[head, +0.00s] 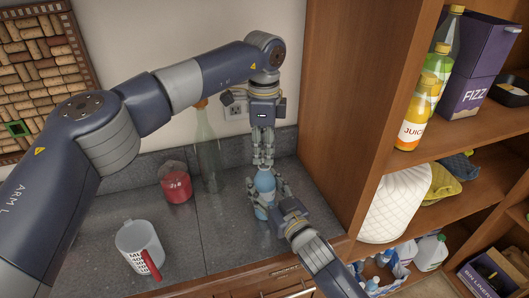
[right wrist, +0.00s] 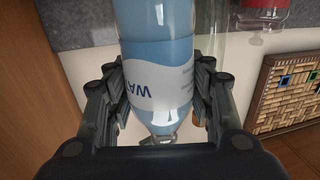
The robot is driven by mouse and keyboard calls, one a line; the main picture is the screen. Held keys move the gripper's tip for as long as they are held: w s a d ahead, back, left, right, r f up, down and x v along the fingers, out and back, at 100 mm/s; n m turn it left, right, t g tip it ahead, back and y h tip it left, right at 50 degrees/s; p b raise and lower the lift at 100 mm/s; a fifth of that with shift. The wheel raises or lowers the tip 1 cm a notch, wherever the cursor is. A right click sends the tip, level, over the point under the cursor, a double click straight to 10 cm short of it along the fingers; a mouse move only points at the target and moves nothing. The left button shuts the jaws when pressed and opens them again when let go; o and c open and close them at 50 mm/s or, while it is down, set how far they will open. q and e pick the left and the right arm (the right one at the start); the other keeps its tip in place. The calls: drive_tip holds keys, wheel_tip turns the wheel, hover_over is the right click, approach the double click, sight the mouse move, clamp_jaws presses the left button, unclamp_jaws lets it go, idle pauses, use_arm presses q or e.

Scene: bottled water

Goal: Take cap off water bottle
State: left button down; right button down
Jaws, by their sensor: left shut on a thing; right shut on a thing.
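A blue water bottle (head: 265,190) stands upright on the grey counter, near its right end. My left gripper (head: 263,160) comes down from above and is shut at the bottle's top; the cap is hidden between its fingers. My right gripper (head: 266,197) is shut around the bottle's body from the front right. In the right wrist view the bottle (right wrist: 165,60) appears upside down, its white label between the two fingers of my right gripper (right wrist: 160,95). Whether the cap is still seated on the neck I cannot tell.
A tall clear bottle (head: 206,150) and a jar of red contents (head: 175,183) stand left of the bottle. A wooden shelf unit (head: 345,110) borders the counter on the right. Counter between mug and bottle is clear.

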use_arm(q)
drive_tip(key=shift+s+r, duration=0.1)
drive_tip(key=shift+r, duration=0.4)
drive_tip(key=shift+d, duration=0.1)
drive_tip(key=shift+r, duration=2)
use_arm(e)
drive_tip(key=shift+r, duration=0.1)
drive_tip(key=c, duration=0.6)
unclamp_jaws()
drive_tip(key=shift+c, duration=0.2)
